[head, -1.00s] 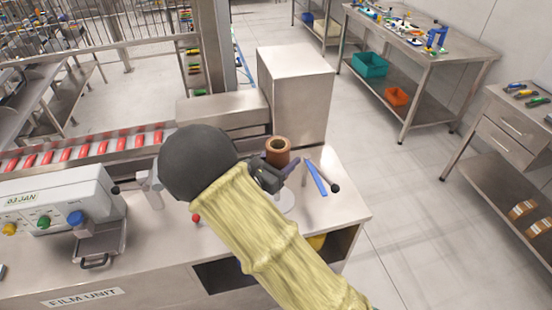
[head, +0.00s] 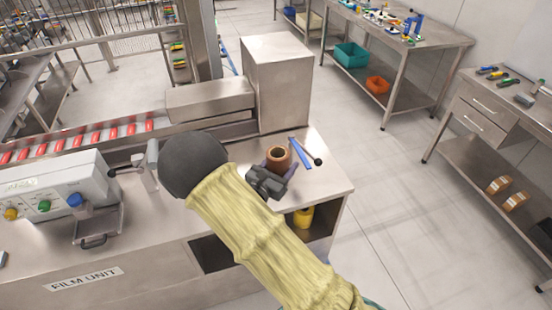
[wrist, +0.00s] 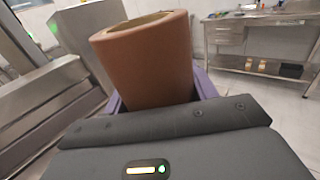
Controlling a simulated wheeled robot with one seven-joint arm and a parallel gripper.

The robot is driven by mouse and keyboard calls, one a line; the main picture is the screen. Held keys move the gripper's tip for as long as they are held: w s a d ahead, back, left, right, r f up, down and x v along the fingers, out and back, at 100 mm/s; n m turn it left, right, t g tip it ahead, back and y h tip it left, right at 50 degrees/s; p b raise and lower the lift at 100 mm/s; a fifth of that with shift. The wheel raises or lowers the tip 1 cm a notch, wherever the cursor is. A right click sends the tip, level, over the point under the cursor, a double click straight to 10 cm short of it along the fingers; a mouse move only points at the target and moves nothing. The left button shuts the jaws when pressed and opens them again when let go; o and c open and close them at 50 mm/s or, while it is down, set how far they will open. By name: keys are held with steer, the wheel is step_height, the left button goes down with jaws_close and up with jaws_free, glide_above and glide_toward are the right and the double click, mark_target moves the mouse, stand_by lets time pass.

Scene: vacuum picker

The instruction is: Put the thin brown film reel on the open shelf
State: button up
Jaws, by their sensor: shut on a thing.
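The brown film reel (head: 278,157) is a hollow tube held upright above the right end of the film unit's bench top. It fills the upper middle of the wrist view (wrist: 150,62). My gripper (head: 276,168) is shut on it, with purple fingers on either side. Open shelf space shows in two places: the open compartment (head: 220,250) under the bench top, and the lower shelf (head: 478,158) of the right-hand bench. Which one is the open shelf, I cannot tell. My arm hides part of the bench front.
A blue-handled tool (head: 301,152) is behind the reel. A yellow object (head: 304,217) sits in the compartment. Brown-and-white rolls (head: 514,202) lie on the right bench's lower shelf. A tall metal box (head: 275,85) stands behind. The floor (head: 385,205) between the benches is clear.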

steer(key=s+d+f+n+t+y+b, duration=0.1)
steer(key=s+d+f+n+y+b, duration=0.1)
steer(key=f, duration=0.8)
steer(key=s+d+f+n+t+y+b, duration=0.1)
steer(key=d+f+y+b, duration=0.3)
steer(key=f, duration=0.6)
steer(key=s+d+f+n+t+y+b, duration=0.1)
steer(key=s+d+f+n+y+b, duration=0.2)
steer(key=f, duration=0.8)
steer(key=shift+d+n+y+b, duration=0.4)
steer(key=shift+d+y+b, duration=0.15)
steer(key=shift+d, duration=0.3)
steer(key=shift+s+d, duration=0.1)
